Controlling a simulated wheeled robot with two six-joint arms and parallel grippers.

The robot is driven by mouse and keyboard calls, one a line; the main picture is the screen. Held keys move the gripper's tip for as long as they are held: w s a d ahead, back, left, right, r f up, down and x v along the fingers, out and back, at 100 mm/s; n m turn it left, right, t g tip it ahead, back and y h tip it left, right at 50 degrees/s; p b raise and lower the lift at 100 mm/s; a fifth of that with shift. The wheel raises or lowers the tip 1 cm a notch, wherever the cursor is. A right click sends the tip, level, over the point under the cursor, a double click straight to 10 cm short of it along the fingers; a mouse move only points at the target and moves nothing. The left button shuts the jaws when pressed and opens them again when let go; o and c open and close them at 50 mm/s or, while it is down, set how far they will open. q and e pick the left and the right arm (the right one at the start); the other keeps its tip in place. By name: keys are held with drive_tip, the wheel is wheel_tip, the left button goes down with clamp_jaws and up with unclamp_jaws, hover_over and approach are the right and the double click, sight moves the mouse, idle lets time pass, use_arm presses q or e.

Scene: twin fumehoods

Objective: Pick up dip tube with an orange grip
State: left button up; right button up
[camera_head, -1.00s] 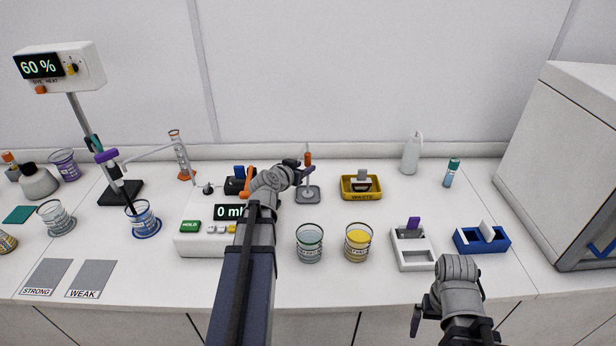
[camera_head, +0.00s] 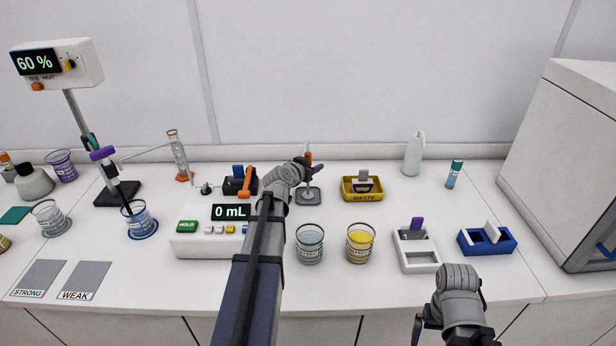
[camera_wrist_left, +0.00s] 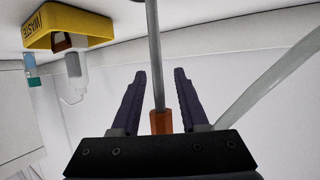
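The dip tube's orange grip (camera_head: 308,157) stands upright above a small grey stand (camera_head: 309,197) behind the beakers. In the left wrist view, which looks inverted, the orange grip (camera_wrist_left: 161,121) lies between my left gripper's fingers, near their base, with the grey rod (camera_wrist_left: 155,55) running upward in the picture. My left gripper (camera_wrist_left: 160,75) is open, with a gap on each side of the grip. In the head view my left gripper (camera_head: 312,172) is at the tube, and the wrist hides part of it. My right gripper (camera_head: 420,328) is at the lower edge, its fingers barely seen.
The digital readout unit (camera_head: 213,228) and an orange-handled holder (camera_head: 245,181) stand left of my left wrist. A clear beaker (camera_head: 310,245) and a yellow beaker (camera_head: 359,244) stand in front. A yellow waste tray (camera_head: 361,196) is right of the stand. Bench between the trays is clear.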

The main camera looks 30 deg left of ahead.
use_arm(q)
clamp_jaws()
idle(0.5)
wheel_tip(320, 180, up, 10)
drive_tip(key=p, duration=1)
